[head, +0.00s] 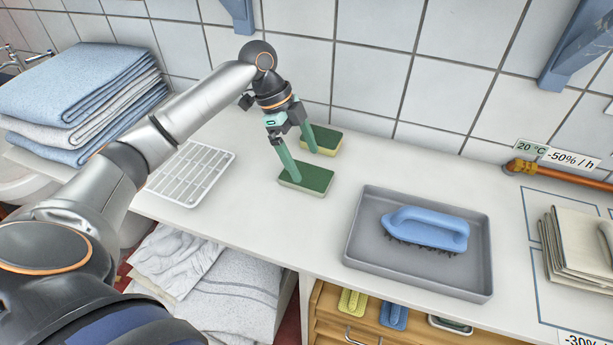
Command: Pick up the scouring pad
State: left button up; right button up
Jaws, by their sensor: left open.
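Two green-topped pads lie on the white counter. The nearer one (312,182) has a dark green top and a paler edge. The farther one (324,142), close to the tiled wall, has a dark green top and a yellowish side. I cannot tell for sure which is the scouring pad. My left gripper (303,164) points down over them with its teal fingers spread and nothing between them. One fingertip overlaps the nearer pad in the picture, the other overlaps the farther one. I cannot tell whether they touch. My right gripper is out of view.
A grey tray (365,263) with a blue-handled brush (427,228) stands to the right. A white rack (190,173) and folded towels (82,90) are at left. An open drawer (328,310) below holds several small items. Folded cloth (580,250) lies far right.

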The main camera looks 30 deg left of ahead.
aim_at(311, 176)
pick_arm(q)
jog(key=shift+a+x, duration=0.2)
jog(key=shift+x, duration=2.15)
jog(key=shift+w+f+p, duration=0.1)
jog(key=shift+f+p, duration=0.15)
jog(key=shift+p, duration=0.1)
jog(key=c, duration=1)
